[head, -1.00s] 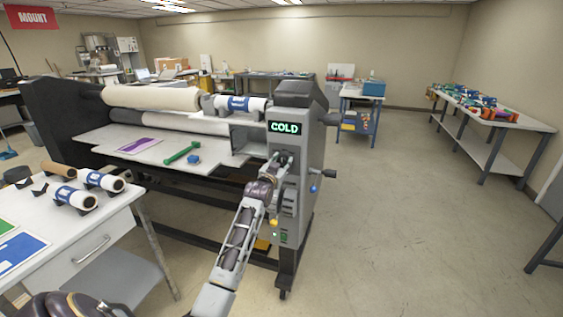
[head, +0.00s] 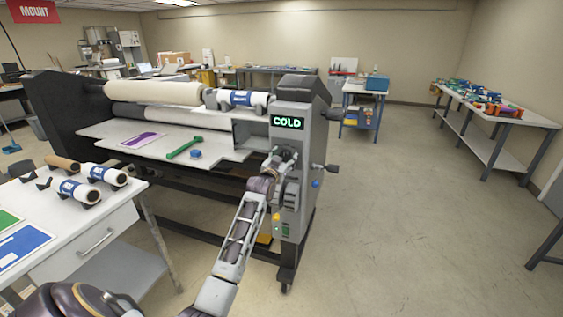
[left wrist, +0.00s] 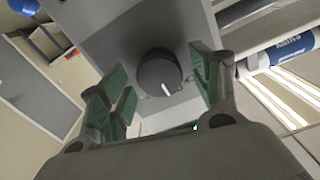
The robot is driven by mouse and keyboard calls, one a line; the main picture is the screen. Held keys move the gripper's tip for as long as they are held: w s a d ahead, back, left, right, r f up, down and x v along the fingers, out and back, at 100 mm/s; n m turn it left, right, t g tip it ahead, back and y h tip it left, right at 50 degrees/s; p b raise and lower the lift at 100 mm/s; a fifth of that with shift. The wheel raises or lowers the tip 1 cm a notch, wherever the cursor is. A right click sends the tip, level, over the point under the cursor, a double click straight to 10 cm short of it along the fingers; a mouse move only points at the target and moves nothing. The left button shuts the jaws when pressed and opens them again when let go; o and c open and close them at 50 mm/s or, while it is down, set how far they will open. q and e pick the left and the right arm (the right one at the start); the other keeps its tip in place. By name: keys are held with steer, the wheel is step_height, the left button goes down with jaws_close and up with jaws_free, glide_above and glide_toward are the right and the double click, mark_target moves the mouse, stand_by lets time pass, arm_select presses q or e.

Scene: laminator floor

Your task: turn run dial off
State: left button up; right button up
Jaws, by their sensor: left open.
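The run dial (left wrist: 158,74) is a round dark knob with a white pointer mark, on the grey end panel of the laminator (head: 293,205). In the left wrist view the pointer slants toward the lower right. My left gripper (head: 281,158) is at the laminator's end panel, below the lit COLD display (head: 287,121). In the left wrist view its green-padded fingers (left wrist: 160,92) stand apart on either side of the dial, with gaps visible. In the head view the gripper hides the dial. My right gripper is not in view.
A lever with a dark knob (head: 332,168) sticks out right of the panel, near a blue knob (head: 315,184). A yellow button (head: 276,217) sits lower. A white table with rolls (head: 120,215) stands at left. The floor (head: 400,220) at right is clear.

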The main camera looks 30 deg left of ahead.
arm_select(q)
steer(key=shift+s, duration=0.1)
steer(key=v, duration=1.1)
steer(key=shift+s, duration=0.4)
steer(key=shift+f, duration=0.1)
stand_by(0.4)
steer(key=shift+d, duration=0.1)
